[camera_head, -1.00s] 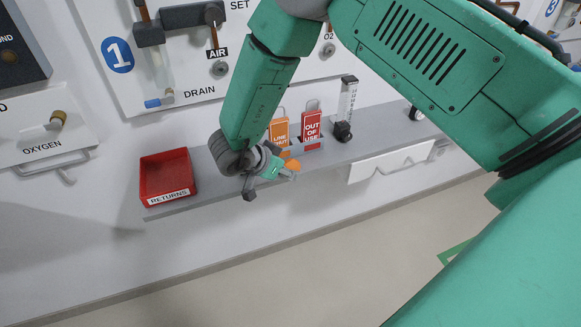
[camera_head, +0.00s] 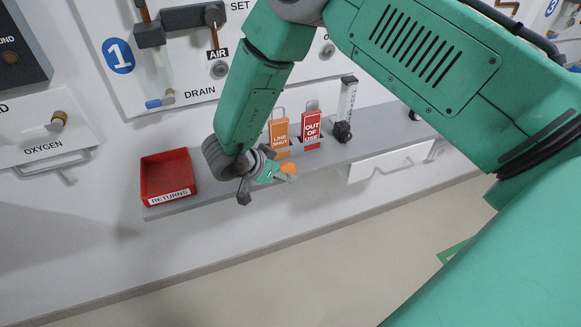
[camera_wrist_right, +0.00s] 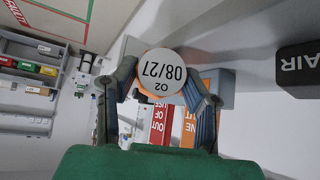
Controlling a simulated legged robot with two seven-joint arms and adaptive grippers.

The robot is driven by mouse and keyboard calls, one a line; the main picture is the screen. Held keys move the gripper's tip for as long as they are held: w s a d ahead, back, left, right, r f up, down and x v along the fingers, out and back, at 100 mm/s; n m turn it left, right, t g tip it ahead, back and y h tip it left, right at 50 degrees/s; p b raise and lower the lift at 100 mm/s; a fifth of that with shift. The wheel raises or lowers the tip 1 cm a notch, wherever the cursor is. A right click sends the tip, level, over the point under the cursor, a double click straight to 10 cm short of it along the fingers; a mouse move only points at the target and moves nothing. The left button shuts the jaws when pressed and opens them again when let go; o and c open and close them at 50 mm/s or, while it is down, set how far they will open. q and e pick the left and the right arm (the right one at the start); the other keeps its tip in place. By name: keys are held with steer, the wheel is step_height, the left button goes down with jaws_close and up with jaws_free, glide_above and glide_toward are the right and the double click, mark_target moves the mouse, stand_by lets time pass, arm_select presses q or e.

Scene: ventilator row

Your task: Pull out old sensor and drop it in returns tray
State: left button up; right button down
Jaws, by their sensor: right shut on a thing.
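My right gripper (camera_head: 264,172) is in front of the grey shelf, to the right of the red returns tray. It is shut on the old sensor, whose round white end (camera_wrist_right: 162,76) reads O2 08/27 between the two fingers in the right wrist view. An orange part (camera_head: 288,168) shows at the gripper's tip in the head view; the rest of the sensor is mostly hidden there. The returns tray (camera_head: 166,195) sits at the left end of the shelf and looks empty. My left gripper is not in view.
On the grey shelf (camera_head: 222,183), an orange LINE SHUT tag (camera_head: 279,133) and a red OUT OF USE tag (camera_head: 311,128) stand behind the gripper. A clear flowmeter tube (camera_head: 346,105) stands to their right. The wall panel with its AIR valve rises above.

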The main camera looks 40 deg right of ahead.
steer(key=shift+s+a+f, duration=0.1)
steer(key=shift+s+a, duration=0.1)
steer(key=shift+a, duration=0.6)
stand_by(0.4)
steer(key=shift+s+a+p, duration=0.2)
steer(key=shift+a+p, duration=0.05)
steer(key=shift+a, duration=0.9)
steer(key=shift+s+a+p, duration=0.15)
steer(key=shift+a+p, duration=0.05)
steer(key=shift+a, duration=0.95)
